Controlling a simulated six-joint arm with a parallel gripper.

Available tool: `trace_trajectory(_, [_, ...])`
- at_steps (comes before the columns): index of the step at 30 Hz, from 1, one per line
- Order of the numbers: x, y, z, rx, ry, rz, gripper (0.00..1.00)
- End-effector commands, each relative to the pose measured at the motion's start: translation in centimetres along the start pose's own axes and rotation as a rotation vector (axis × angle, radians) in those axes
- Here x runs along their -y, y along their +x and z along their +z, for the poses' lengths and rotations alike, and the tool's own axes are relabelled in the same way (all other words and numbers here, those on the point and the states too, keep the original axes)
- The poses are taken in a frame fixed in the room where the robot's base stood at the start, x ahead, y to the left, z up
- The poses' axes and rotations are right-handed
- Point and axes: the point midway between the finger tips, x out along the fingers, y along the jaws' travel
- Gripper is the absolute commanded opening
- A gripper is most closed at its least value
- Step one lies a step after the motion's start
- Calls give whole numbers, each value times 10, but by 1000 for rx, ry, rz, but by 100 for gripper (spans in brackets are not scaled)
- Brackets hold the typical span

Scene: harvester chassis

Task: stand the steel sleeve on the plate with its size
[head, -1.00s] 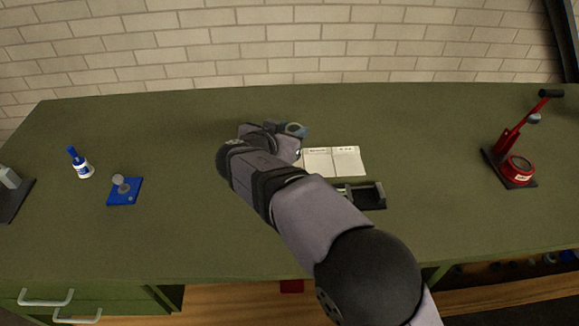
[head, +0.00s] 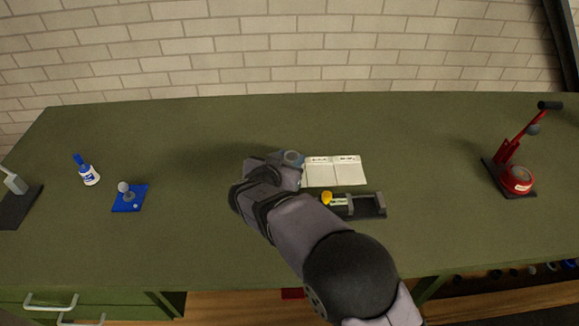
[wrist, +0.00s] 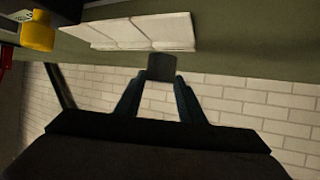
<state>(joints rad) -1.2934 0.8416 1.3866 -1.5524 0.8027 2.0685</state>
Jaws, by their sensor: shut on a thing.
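My gripper (wrist: 160,88) is shut on a small grey steel sleeve (wrist: 161,66), gripped between the two fingertips in the wrist view. In the head view the sleeve (head: 292,157) shows as a blue-grey ring at the end of my arm, just left of the white plates. The sleeve appears held above the bench, apart from the plates.
A dark gauge-like fixture (head: 368,204) with a yellow knob (head: 327,198) lies just in front of the plates. A red lever press (head: 516,178) stands at right. A blue pad (head: 130,198) and a white-and-blue bottle (head: 88,174) stand at left. Bench (head: 430,150) between plates and press is clear.

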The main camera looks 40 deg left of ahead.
Motion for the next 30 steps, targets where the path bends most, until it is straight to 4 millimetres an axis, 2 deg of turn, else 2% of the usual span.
trace_trajectory(12, [0,15,31,-1,-1,0,1])
trace_trajectory(28, [0,18,36,-2,0,-1,1])
trace_trajectory(29, [0,17,36,0,-1,0,40])
trace_trajectory(30, [0,17,36,0,-1,0,50])
